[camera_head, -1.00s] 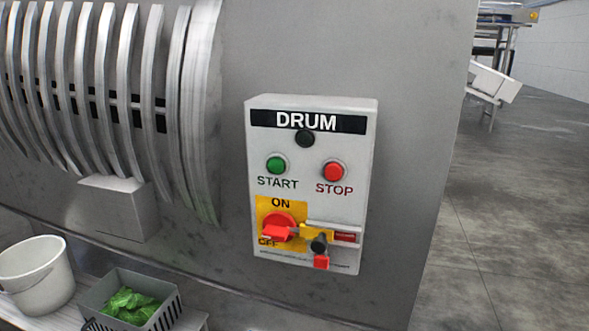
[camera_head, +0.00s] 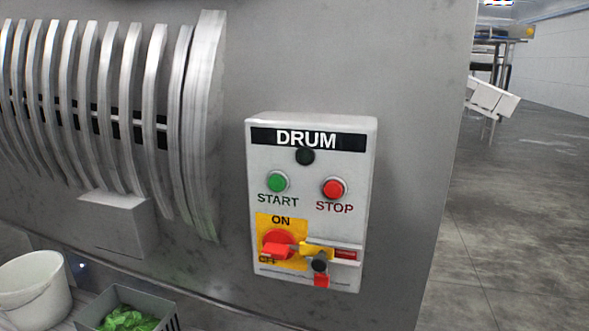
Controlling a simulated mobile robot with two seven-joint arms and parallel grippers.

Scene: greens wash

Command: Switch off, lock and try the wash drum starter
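The drum starter box (camera_head: 350,230) is fixed to the grey machine wall in the head view. It has a dark round lamp (camera_head: 305,156), a green START button (camera_head: 277,182) and a red STOP button (camera_head: 333,188). Below, a red rotary switch (camera_head: 279,244) sits on a yellow plate, its handle lying roughly level, low toward the OFF mark. Beside it are a yellow piece (camera_head: 317,250), a dark round knob (camera_head: 320,262), a red tag (camera_head: 322,281) and a red-marked slot (camera_head: 345,255). Whether a lock is closed through the switch I cannot tell. Neither gripper is in view.
The ribbed drum (camera_head: 110,100) stands to the left of the box. A white bucket (camera_head: 35,288) and a grey crate (camera_head: 120,294) with green leaves (camera_head: 128,319) are at the lower left. Open floor (camera_head: 520,220) lies to the right, with a white chute (camera_head: 492,98) beyond.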

